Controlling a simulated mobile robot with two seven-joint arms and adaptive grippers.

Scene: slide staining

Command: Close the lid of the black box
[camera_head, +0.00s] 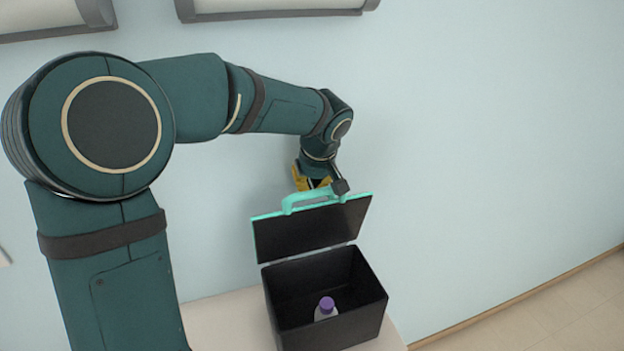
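The black box (345,333) stands on a pale table, and its lid (310,232) is open, tilted up at the back. The lid has a teal rim and a teal handle (308,197) on its upper edge. A bottle with a purple cap (327,305) stands inside the box. My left gripper (318,184) is at the upper edge of the lid, behind or beside the handle. The handle and wrist partly hide its fingers, so I cannot tell whether it is open or touching the lid. My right gripper is not in view.
The box stands on the pale tabletop (225,322), which has bare room left of the box. A light blue wall (480,150) rises close behind. The floor (570,310) shows at the lower right.

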